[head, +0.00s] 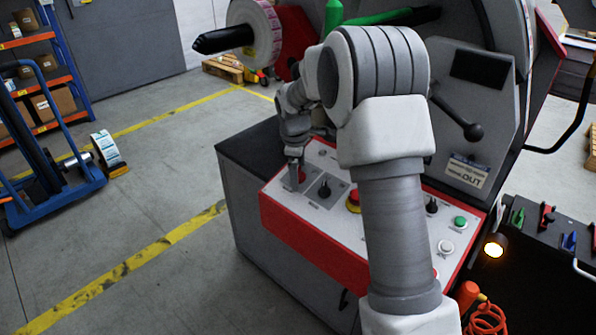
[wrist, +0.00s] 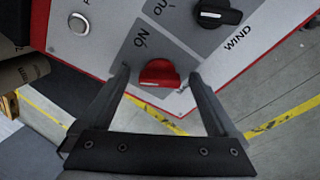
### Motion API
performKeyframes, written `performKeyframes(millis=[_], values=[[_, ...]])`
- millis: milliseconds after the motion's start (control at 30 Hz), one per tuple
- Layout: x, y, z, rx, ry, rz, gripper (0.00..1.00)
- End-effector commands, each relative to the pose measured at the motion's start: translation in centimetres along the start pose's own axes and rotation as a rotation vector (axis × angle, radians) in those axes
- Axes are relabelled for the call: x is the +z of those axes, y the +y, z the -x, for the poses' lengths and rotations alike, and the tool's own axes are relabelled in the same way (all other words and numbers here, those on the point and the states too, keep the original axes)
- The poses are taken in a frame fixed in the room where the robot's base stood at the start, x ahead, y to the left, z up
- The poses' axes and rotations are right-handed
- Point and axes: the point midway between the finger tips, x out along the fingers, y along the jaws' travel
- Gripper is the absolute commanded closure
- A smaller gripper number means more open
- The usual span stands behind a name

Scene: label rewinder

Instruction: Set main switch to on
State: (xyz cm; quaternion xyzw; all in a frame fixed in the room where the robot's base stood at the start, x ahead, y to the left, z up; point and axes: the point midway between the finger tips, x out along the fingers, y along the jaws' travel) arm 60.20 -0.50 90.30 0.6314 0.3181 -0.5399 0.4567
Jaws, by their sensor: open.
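The main switch is a red rotary knob (wrist: 160,74) on a grey plate, with the word ON printed beside it in the wrist view. Its exact pointing direction is hard to tell. In the head view the red knob (head: 302,175) shows only in part behind my gripper. My gripper (head: 294,178) points down over the left end of the control panel. In the wrist view my gripper (wrist: 159,78) is open, with one finger on each side of the red knob. A gap shows at both sides, and the fingers do not visibly touch it.
The white panel (head: 322,155) has a red edge. A black knob (wrist: 218,12) marked OUT and WIND sits near the switch, and a silver button (wrist: 78,24) is on the other side. A red emergency stop (head: 353,201) stands farther right.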

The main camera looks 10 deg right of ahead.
Motion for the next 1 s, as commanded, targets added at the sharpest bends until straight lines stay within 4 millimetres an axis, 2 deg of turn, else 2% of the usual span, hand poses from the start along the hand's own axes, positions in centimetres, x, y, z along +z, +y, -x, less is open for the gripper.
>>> performKeyframes(millis=[200, 667, 1000], values=[[-0.01, 0.02, 0.01, 0.0, 0.0, 0.0, 0.07], [0.0, 0.01, 0.03, 0.0, 0.0, 0.0, 0.9], [0.0, -0.03, 0.01, 0.007, 0.0, -0.051, 0.91]])
